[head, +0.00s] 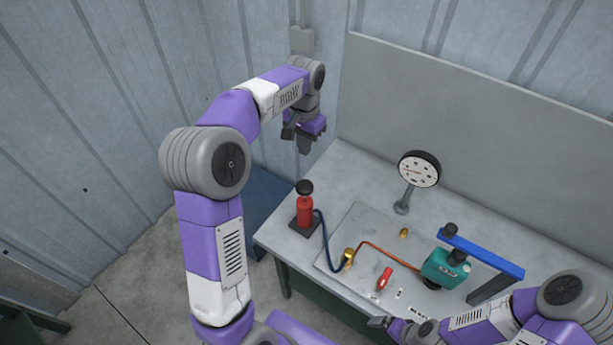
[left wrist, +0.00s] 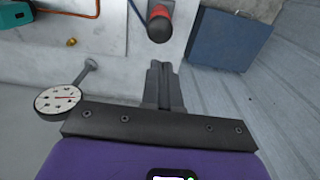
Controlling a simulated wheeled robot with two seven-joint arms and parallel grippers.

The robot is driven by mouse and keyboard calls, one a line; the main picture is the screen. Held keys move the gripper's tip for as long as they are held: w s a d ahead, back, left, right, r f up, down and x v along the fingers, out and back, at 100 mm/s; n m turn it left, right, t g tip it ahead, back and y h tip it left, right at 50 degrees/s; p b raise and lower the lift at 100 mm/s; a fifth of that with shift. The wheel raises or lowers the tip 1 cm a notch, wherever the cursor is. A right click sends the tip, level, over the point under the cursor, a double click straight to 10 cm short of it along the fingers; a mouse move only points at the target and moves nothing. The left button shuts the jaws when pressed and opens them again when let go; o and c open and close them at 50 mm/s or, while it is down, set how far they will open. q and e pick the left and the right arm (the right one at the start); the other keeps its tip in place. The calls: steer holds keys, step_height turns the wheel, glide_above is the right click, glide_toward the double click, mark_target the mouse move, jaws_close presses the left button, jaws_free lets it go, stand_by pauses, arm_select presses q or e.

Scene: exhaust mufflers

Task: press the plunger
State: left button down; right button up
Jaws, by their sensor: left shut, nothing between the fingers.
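The plunger is a red pump (head: 305,210) with a black knob (head: 304,187) on top, standing upright on a dark base at the left end of the table. My left gripper (head: 304,147) is shut and empty, pointing down above and behind the pump, apart from it. In the left wrist view the shut fingers (left wrist: 164,82) point toward the black knob (left wrist: 159,30) with a gap between. My right gripper (head: 378,322) is low at the table's front edge; its fingers are too small to read.
A dial gauge (head: 419,169) stands on the table behind. A blue hose (head: 325,245) runs from the pump to a brass fitting (head: 348,258). A teal device (head: 445,268), a red-handled item (head: 385,278) and a blue bar (head: 482,255) are to the right. A blue box (left wrist: 224,38) is beside the table.

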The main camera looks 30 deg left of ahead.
mark_target(304, 185)
arm_select(q)
step_height(304, 185, down, 14)
steer(key=shift+p, duration=0.35)
stand_by(0.4)
step_height(304, 185, down, 6)
steer(key=b, duration=0.4)
steer(key=shift+r, duration=0.1)
steer(key=shift+s+r, duration=0.1)
steer(key=shift+s, duration=0.1)
